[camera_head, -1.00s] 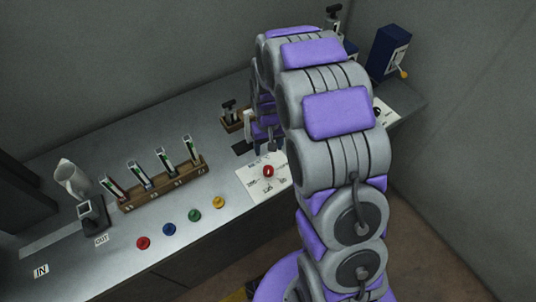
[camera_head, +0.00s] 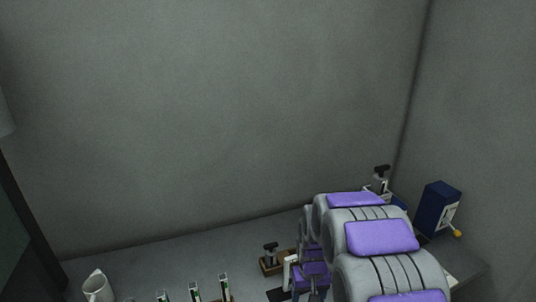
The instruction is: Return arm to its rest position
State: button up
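My arm, grey with purple pads, rises at the lower right of the head view and bends over toward the bench. My gripper (camera_head: 307,284) hangs at the arm's far end, low over the bench. It is partly hidden by my arm and cut by the bottom edge of the picture, so I cannot tell whether its fingers are open or shut. I see nothing clearly held in it.
The grey bench (camera_head: 190,255) runs along the back wall. A white jug (camera_head: 97,287) stands at left, several upright slides (camera_head: 195,291) at bottom centre. A small wooden stand (camera_head: 271,263) is beside my gripper. A blue box (camera_head: 438,208) with a yellow knob is at right.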

jog(key=s+r+g+b, duration=0.1)
jog(key=s+r, duration=0.4)
jog(key=s, duration=1.1)
jog(key=s+r+b, duration=0.4)
jog(key=s+r, duration=0.1)
jog(key=s, duration=1.2)
jog(key=shift+s+r+m+g, duration=0.25)
jog(key=shift+m+g, duration=0.05)
jog(key=shift+g, duration=0.1)
